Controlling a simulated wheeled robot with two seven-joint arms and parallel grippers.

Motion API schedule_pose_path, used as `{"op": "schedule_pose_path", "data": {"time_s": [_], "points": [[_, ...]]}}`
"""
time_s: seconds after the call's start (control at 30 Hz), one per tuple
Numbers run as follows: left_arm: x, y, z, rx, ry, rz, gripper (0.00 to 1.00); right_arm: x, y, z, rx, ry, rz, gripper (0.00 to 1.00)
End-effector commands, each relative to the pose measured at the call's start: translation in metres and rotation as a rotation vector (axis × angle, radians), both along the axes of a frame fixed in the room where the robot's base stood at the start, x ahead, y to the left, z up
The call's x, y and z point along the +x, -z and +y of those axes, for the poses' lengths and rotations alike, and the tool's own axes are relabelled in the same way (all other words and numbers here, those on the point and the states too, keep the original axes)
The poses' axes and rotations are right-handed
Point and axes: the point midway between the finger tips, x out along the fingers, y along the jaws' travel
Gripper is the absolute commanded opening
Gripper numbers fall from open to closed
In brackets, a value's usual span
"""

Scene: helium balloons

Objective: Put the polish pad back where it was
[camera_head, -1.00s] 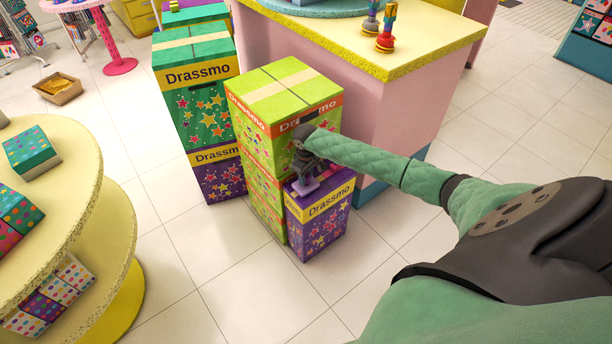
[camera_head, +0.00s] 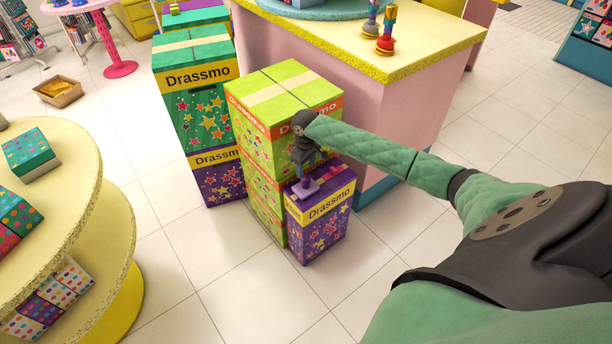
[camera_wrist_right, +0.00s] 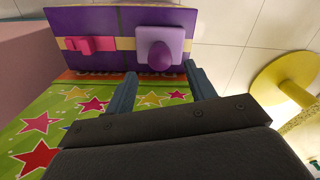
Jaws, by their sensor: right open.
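The polish pad looks to be the lilac square block with a darker purple knob. It lies on top of the purple box (camera_head: 322,222) in the head view, where the pad (camera_head: 307,188) is partly hidden by my right gripper (camera_head: 306,172). In the right wrist view the pad (camera_wrist_right: 172,39) rests flat near the box top's edge, knob towards me. My right gripper (camera_wrist_right: 161,84) is open there, its two fingers apart and short of the knob, with nothing between them. My left gripper is not in view.
A pink object (camera_wrist_right: 92,44) lies beside the pad on the same box top. A taller stack of green boxes (camera_head: 262,135) stands right behind. A pink counter (camera_head: 400,120) is behind that, and a round yellow display table (camera_head: 75,190) is at left. Floor in front is clear.

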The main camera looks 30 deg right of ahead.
Motion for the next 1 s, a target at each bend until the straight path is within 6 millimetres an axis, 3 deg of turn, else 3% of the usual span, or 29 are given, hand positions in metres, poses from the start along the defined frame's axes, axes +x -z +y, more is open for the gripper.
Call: {"op": "schedule_pose_path", "data": {"time_s": [0.1,0.3,0.53,0.67,0.77,1.0], "points": [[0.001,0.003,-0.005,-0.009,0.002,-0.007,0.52,0.001,-0.022,-0.001,0.000,-0.001,-0.003,0.55],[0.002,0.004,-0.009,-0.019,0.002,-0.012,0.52,0.001,-0.045,0.000,0.000,0.000,-0.001,0.55],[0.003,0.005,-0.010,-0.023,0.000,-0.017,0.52,0.000,-0.054,0.000,0.000,0.000,0.001,0.55],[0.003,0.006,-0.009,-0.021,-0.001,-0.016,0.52,-0.005,-0.047,0.010,0.005,-0.011,0.001,0.55],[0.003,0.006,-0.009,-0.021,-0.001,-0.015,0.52,-0.019,-0.028,0.036,0.019,-0.038,-0.003,0.55],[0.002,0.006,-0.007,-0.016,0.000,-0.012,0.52,-0.085,0.028,0.135,0.083,-0.125,-0.034,0.55]]}}
